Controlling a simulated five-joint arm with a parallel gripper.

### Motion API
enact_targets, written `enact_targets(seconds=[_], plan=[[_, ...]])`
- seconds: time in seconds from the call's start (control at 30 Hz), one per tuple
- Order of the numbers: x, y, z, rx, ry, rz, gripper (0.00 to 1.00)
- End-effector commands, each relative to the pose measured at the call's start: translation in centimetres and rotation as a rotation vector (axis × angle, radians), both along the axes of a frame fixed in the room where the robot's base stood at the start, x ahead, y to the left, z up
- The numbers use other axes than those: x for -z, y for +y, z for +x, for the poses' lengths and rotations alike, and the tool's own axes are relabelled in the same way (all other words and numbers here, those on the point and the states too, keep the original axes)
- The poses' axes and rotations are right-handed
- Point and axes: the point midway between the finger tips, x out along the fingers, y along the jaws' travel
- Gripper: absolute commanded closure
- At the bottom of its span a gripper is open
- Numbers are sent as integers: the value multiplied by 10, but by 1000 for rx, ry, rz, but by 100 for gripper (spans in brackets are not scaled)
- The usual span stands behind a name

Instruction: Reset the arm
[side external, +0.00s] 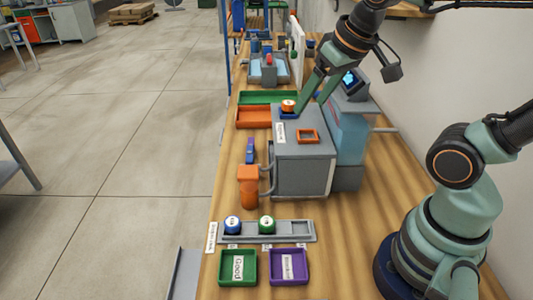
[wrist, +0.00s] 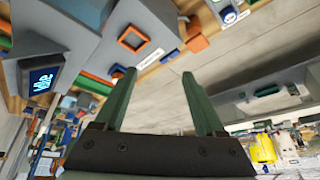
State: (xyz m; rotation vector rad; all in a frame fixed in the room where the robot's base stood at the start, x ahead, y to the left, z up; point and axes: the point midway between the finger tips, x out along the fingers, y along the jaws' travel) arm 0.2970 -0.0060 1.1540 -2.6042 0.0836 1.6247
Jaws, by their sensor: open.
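My gripper (side external: 310,103) is over the grey box (side external: 302,165) in the side external view, its fingers slanting down to the left. In the wrist view the two green fingers of my gripper (wrist: 158,73) are apart with nothing between them. A round orange-topped piece (side external: 289,105) sits in a blue holder on the box's far left part, close to the fingers; I cannot tell whether they touch it. In the wrist view this orange piece (wrist: 117,70) is partly behind the left finger. An orange square frame (side external: 308,136) is on the box top.
A grey rack (side external: 292,232) holds a blue (side external: 232,225) and a green round piece (side external: 267,225). Green (side external: 237,268) and purple (side external: 289,268) trays stand in front. A tank with a screen (side external: 349,83) is right of the box. Open floor lies left of the bench.

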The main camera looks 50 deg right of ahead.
Motion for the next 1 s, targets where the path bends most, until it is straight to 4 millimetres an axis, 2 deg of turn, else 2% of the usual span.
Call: enact_targets(seconds=[0.1, 0.23, 1.0], plan=[[9, 5, -10, -63, -29, -25, 28], [13, 6, -12, -86, -38, -34, 28], [13, 6, -12, -83, -36, -33, 28]])
